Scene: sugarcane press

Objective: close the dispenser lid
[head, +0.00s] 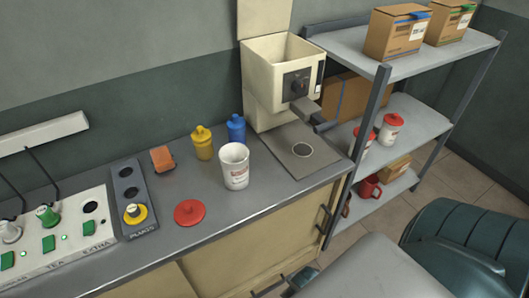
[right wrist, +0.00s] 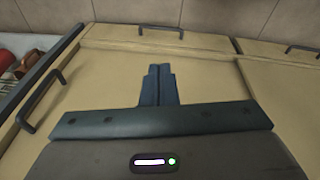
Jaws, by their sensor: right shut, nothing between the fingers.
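The cream dispenser (head: 262,95) stands at the far right end of the counter. Its hopper is open at the top. The lid (head: 264,18) stands upright at the back edge of the hopper, and its top is cut off by the picture. My right gripper (head: 301,279) is low in front of the cabinet doors, far below and in front of the dispenser. In the right wrist view its fingers (right wrist: 157,84) are together and empty, with cabinet fronts beyond. My left gripper is not in view.
On the counter (head: 245,205) are a white cup (head: 234,166), a red lid (head: 189,212), yellow (head: 202,143) and blue (head: 236,129) containers and an orange block (head: 162,159). A shelf rack (head: 385,95) with boxes stands close right of the dispenser. Cabinet handles (right wrist: 160,28) stick out.

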